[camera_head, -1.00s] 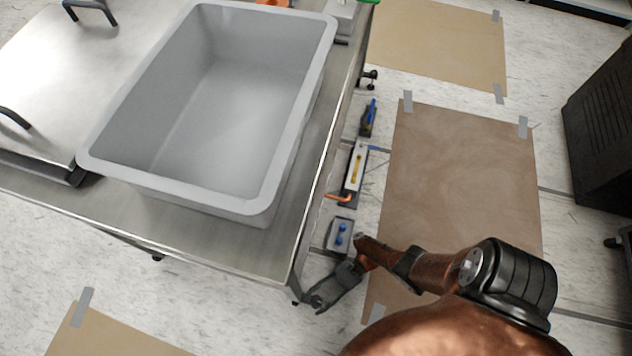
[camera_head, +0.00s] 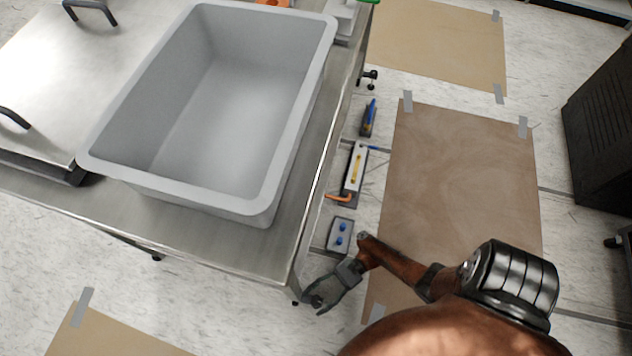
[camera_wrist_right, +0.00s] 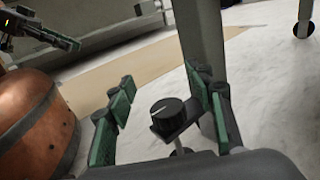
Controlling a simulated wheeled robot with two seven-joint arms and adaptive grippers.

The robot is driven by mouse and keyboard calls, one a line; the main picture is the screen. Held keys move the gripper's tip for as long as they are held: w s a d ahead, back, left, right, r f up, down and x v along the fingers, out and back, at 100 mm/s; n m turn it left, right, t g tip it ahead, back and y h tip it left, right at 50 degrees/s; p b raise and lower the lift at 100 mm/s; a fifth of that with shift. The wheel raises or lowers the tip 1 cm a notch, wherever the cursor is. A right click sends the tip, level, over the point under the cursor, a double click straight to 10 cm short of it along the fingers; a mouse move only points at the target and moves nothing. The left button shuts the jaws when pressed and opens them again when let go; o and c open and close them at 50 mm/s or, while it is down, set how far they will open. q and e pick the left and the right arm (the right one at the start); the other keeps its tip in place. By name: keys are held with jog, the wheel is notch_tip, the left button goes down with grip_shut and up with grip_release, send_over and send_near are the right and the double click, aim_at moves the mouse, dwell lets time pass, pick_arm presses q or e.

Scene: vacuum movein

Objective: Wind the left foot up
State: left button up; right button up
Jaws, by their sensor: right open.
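A black round knob with a white mark (camera_wrist_right: 172,112) sits on a foot bracket beside a grey table leg (camera_wrist_right: 203,40) in the right wrist view. My right gripper (camera_head: 312,302) is low by the table's near right corner in the head view. In the right wrist view my right gripper (camera_wrist_right: 160,80) is open, with green-padded fingers on either side of the knob and visible gaps. The knob cannot be made out in the head view. My left gripper (camera_wrist_right: 55,35) seems to show at the upper left of the wrist view; its jaw state is unclear.
The steel table (camera_head: 285,255) carries a grey tub (camera_head: 268,190). On the floor along its right side lie a blue-knobbed plate (camera_head: 340,236), a device with an orange handle (camera_head: 354,172) and a blue-handled tool (camera_head: 368,118). Brown sheets (camera_head: 460,180) are taped to the floor.

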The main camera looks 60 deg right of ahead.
aim_at(316, 301)
jog(key=shift+r, duration=3.55)
